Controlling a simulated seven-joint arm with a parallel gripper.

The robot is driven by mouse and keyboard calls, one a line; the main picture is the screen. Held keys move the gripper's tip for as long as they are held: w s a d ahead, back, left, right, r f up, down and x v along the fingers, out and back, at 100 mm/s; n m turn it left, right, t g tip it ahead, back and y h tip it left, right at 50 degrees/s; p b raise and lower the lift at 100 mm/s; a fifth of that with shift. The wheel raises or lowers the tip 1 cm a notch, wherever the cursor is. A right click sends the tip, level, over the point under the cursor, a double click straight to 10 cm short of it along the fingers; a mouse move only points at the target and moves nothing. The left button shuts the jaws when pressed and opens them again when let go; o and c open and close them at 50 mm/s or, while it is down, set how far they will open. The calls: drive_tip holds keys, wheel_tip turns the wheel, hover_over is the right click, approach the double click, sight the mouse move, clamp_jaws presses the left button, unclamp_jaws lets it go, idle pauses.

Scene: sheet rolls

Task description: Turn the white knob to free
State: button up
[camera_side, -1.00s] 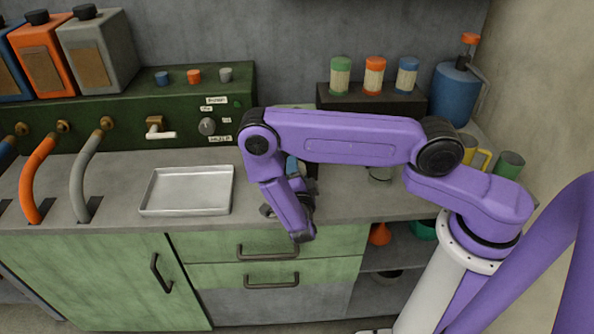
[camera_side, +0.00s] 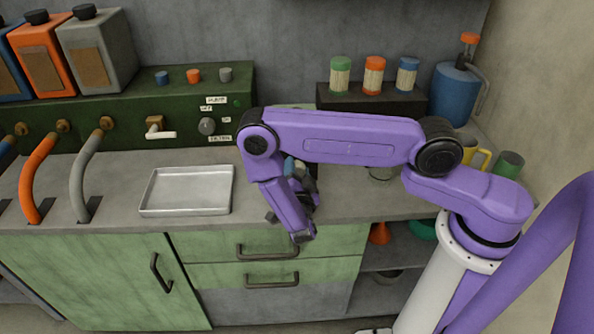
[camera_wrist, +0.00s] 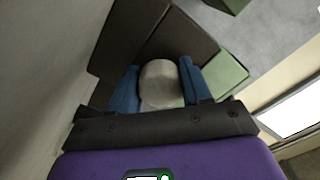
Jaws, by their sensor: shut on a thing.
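A whitish-grey round knob (camera_wrist: 160,85) is between the two blue fingers of my gripper (camera_wrist: 160,88) in the wrist view. The fingers are shut on its sides. Dark brown plates and a green plate lie behind and around it. In the side view my gripper (camera_side: 302,177) points at the back of the counter and is largely hidden behind my arm. A pale bit shows beside its blue finger there. I cannot read any mark on the knob or tell which setting it points to.
A metal tray (camera_side: 187,190) lies on the counter to the left. Behind it a green panel (camera_side: 100,118) carries a small tap (camera_side: 157,128) and a grey dial (camera_side: 207,126) with small labels. A dark shelf with several capped jars (camera_side: 374,76) and a blue bottle (camera_side: 455,95) stand to the right.

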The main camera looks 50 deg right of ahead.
drive_tip(key=o, duration=1)
drive_tip(key=shift+s+a, duration=0.1)
drive_tip(key=shift+a, duration=0.05)
drive_tip(key=v, duration=1.7)
drive_tip(key=shift+s+r, duration=0.1)
